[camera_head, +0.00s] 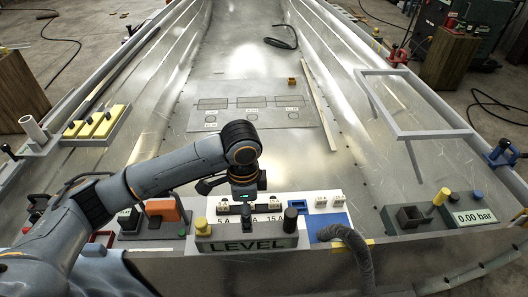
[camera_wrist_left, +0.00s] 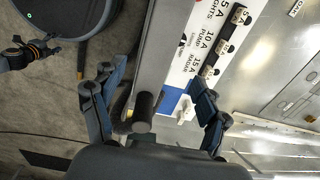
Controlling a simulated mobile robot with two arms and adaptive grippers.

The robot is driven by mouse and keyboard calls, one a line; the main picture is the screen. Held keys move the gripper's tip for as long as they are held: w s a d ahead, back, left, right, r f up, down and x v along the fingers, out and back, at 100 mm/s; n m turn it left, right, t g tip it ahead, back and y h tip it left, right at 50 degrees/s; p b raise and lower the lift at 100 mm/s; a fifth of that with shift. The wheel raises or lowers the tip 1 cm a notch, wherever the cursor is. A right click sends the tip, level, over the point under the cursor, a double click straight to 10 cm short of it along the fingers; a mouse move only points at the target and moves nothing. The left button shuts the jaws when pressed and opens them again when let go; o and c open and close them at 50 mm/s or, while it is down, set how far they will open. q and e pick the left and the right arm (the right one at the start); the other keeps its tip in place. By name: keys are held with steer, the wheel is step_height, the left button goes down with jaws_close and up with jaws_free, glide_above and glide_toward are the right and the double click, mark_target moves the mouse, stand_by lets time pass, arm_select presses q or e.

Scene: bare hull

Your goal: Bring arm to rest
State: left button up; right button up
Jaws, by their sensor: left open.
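My left arm (camera_head: 165,172) comes in from the left of the head view and reaches over the hull's near edge. Its gripper (camera_head: 243,200) points down over the fuse panel and partly hides it. In the wrist view the two fingers of the left gripper (camera_wrist_left: 150,80) are spread wide with nothing held between them. A black cylinder (camera_wrist_left: 143,110) shows in the gap, apart from both fingers. The fuse panel (camera_wrist_left: 203,55), with labels 5 A, 10 A and 15 A, lies beyond the fingers. My right gripper is in neither view.
A LEVEL box (camera_head: 245,243) stands at the near edge beside a blue panel (camera_head: 328,228) and a grey hose (camera_head: 352,258). A gauge box (camera_head: 470,217) reads 0.00 bar. Yellow blocks (camera_head: 97,122) sit at left, a grey frame (camera_head: 415,100) at right. The middle hull floor is mostly clear.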

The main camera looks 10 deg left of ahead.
arm_select(q)
steer(key=s+d+f+n+t+h, duration=0.2)
steer(key=s+d+f+n+h, duration=0.2)
steer(key=s+d+f, duration=0.3)
steer(key=s+a+f+n+t+y, duration=0.1)
steer(key=s+a+f+n+y, duration=0.25)
steer(key=s+a+n, duration=0.8)
step_height(320, 180, down, 22)
steer(key=s+a+m+p, duration=0.2)
steer(key=a+m, duration=0.1)
steer(key=s+a+f+g+p, duration=0.2)
steer(key=s+f, duration=1.3)
steer(key=s, duration=0.1)
steer(key=shift+s+a+f, duration=0.15)
steer(key=shift+s+a, duration=0.2)
steer(key=shift+s, duration=0.05)
